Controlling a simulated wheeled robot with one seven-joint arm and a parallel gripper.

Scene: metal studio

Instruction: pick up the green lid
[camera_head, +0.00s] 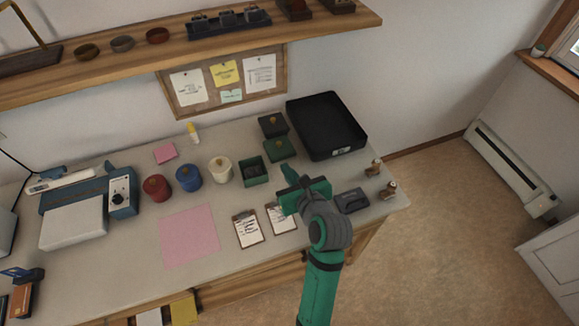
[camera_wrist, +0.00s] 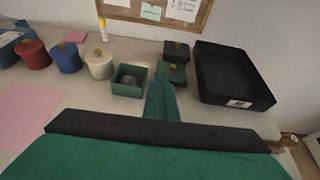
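The green lid (camera_head: 279,149) is a dark green square with a small tan knob. It lies on the desk behind and right of an open green box (camera_head: 254,173). In the wrist view the lid (camera_wrist: 176,73) is partly covered by my fingers. My gripper (camera_head: 288,170) is above the desk, in front of the lid and apart from it. In the wrist view my gripper (camera_wrist: 160,66) shows its fingers together as one tapering green shape, with nothing visible between them.
A black knobbed lid or box (camera_head: 273,125) stands just behind the green lid. A large black tray (camera_head: 327,122) is close on the right. White (camera_head: 220,170), blue (camera_head: 188,178) and red (camera_head: 157,188) canisters stand left. Clipboards (camera_head: 248,229) lie in front.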

